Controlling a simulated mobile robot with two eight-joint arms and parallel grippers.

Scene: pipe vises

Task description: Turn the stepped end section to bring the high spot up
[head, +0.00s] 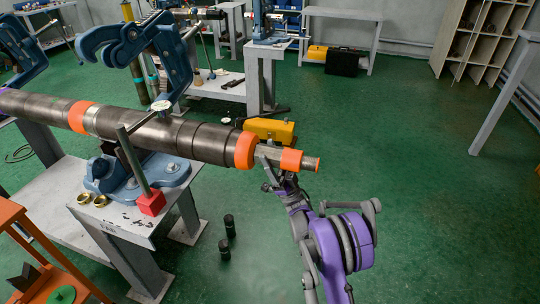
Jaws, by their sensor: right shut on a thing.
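A long dark steel pipe (160,130) with orange bands lies across the blue pipe vise (135,180). Its stepped end section (293,158) is the narrower right end, with an orange collar and a small tip, sticking out past the bench. My right gripper (270,168) reaches up from below and is shut on this section, just right of the wide orange band (245,150). The fingers are partly hidden by the pipe. A dial gauge (161,105) sits at the pipe's top on a rod with a red base (150,203); its reading is too small to tell. My left gripper does not show.
The vise's raised blue hook (130,45) stands behind the pipe. Brass rings (92,199) lie on the grey bench (60,225). A yellow box (270,130) is behind the end section.

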